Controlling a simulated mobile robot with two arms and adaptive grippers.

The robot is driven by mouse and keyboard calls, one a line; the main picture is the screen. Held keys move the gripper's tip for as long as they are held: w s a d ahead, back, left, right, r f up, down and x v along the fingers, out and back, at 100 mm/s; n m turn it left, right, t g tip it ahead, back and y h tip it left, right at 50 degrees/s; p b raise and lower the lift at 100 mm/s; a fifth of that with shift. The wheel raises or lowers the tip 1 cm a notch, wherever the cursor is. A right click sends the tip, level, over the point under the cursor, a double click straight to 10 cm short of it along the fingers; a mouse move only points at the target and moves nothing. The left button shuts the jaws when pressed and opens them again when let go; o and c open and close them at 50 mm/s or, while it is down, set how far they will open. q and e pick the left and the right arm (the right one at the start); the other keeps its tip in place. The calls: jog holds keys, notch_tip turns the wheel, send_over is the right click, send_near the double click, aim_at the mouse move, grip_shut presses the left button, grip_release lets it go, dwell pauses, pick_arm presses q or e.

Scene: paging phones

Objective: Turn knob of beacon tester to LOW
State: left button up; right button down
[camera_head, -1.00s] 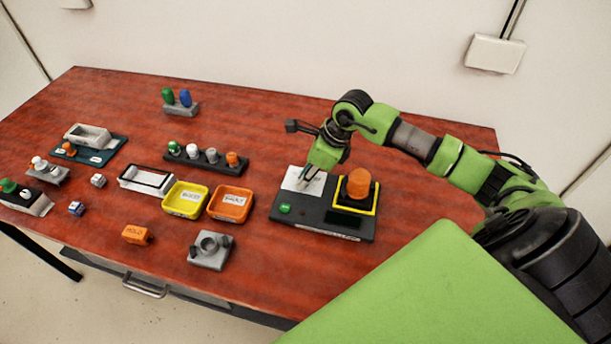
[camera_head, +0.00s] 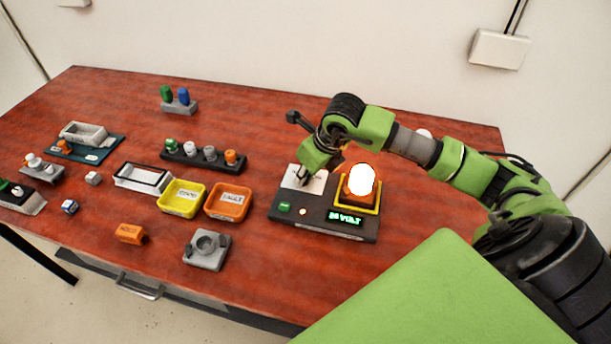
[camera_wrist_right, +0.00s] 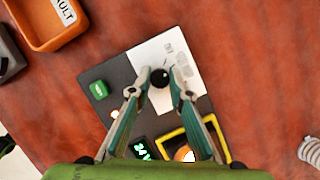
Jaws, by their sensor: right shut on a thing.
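The beacon tester (camera_head: 326,217) is a dark box at the right of the table with a white panel, a green button (camera_head: 285,208) and a yellow-framed socket. An orange beacon (camera_head: 361,183) stands in the socket, its dome glowing white. The display (camera_head: 345,219) is lit green and seems to read 24 VOLT. The black knob (camera_wrist_right: 160,77) sits on the white panel in the right wrist view. My right gripper (camera_wrist_right: 160,75) is shut on the knob, a fingertip on each side. The knob's setting is too small to read. My left gripper is not in view.
An orange tray (camera_head: 228,203) and a yellow tray (camera_head: 180,199) lie left of the tester. A grey fixture (camera_head: 207,250) and an orange block (camera_head: 130,233) are nearer the front edge. A rack of small beacons (camera_head: 204,156) stands behind the trays.

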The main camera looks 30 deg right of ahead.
jog(key=shift+r, duration=0.1)
jog(key=c, duration=1.9)
grip_release()
jog(key=v, duration=1.2)
jog(key=shift+w, duration=0.1)
